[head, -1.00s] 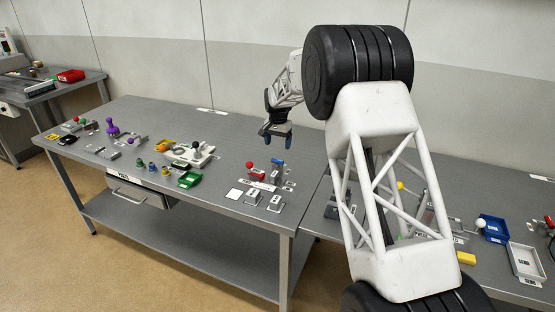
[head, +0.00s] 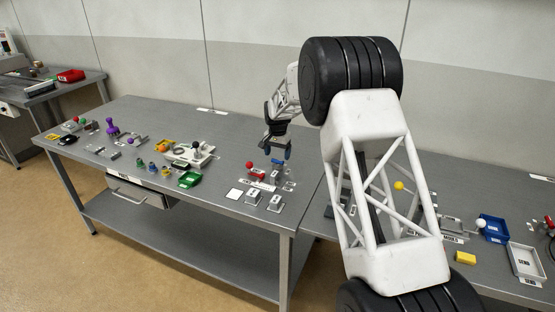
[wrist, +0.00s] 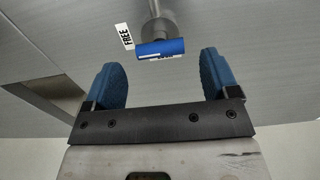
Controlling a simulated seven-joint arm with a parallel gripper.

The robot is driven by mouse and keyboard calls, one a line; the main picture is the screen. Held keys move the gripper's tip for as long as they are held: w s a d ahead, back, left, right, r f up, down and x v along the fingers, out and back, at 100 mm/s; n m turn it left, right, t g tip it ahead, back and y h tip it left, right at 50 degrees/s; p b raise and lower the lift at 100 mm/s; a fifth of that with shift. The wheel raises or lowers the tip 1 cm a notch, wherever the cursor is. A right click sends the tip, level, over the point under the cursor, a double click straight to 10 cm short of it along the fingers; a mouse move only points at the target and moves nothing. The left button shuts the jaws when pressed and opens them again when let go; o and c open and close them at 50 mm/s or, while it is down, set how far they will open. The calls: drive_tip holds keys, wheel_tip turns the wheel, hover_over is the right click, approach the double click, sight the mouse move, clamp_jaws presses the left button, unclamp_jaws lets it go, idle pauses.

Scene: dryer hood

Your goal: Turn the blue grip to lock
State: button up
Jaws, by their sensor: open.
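The blue grip (wrist: 161,48) is a short bar on a grey round shaft. In the wrist view it lies crosswise just beyond the gap between my fingers, with a white "FREE" label (wrist: 126,36) at its upper left. In the head view the blue grip (head: 276,162) is small, on the right part of the long table, just below my fingertips. My gripper (head: 277,153) is open and empty above it. In the wrist view my gripper (wrist: 161,62) shows a blue finger on either side, both apart from the grip. No lock label is readable.
A red-knobbed device (head: 252,168) stands close to the left of the grip. The table behind the grip looks clear.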

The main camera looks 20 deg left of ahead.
sight(278, 163)
drive_tip(key=shift+f, duration=1.45)
drive_tip(key=c, duration=0.9)
